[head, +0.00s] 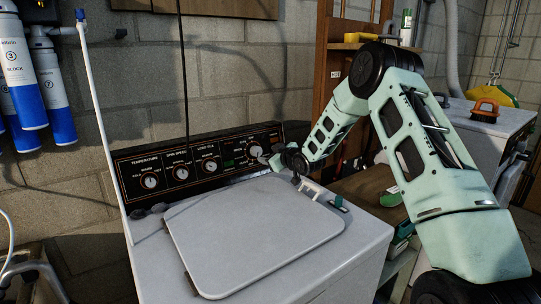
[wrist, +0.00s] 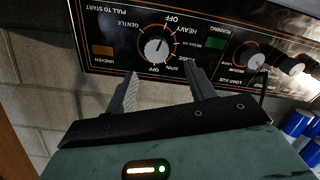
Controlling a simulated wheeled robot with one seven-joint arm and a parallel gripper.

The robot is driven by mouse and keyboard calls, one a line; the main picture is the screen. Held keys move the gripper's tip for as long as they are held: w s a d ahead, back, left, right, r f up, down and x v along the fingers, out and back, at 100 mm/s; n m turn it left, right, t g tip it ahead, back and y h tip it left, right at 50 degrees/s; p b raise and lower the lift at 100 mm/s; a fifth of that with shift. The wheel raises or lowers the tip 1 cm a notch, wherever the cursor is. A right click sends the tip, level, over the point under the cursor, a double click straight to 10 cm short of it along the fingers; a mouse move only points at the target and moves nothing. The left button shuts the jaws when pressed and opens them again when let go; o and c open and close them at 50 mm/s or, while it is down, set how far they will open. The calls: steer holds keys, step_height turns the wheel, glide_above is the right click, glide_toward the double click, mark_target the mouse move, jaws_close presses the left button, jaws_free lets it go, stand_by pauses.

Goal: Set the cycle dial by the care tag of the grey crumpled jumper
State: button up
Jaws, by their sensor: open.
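The cycle dial (wrist: 156,50) is a round knob on the black control panel, with OFF, GENTLE, HEAVY, REGULAR and SPIN lettering around it. The wrist view shows the lettering upside down. A pale mark shows on the knob's face, but I cannot tell surely which setting it points at. My gripper (wrist: 162,72) is open, its two fingers either side of the dial's lower edge in the picture and apart from the knob. In the head view the dial (head: 255,150) is at the panel's right end, just left of my gripper. I cannot make out the grey jumper or its care tag.
Other knobs, including load size (wrist: 247,58), sit along the panel (head: 195,163). The washer's closed lid (head: 255,232) lies flat in front of it. A white pipe (head: 101,120) stands at the panel's left. A second white appliance (head: 485,145) stands behind my arm.

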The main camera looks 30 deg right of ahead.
mark_target(258, 152)
steer(key=x, duration=0.9)
steer(key=shift+d, duration=0.3)
steer(key=shift+r, duration=0.1)
steer(key=c, duration=0.6)
steer(key=m, duration=0.5)
steer(key=shift+o, duration=0.2)
steer(key=m, duration=0.6)
steer(key=shift+m, duration=0.3)
steer(key=o, duration=0.8)
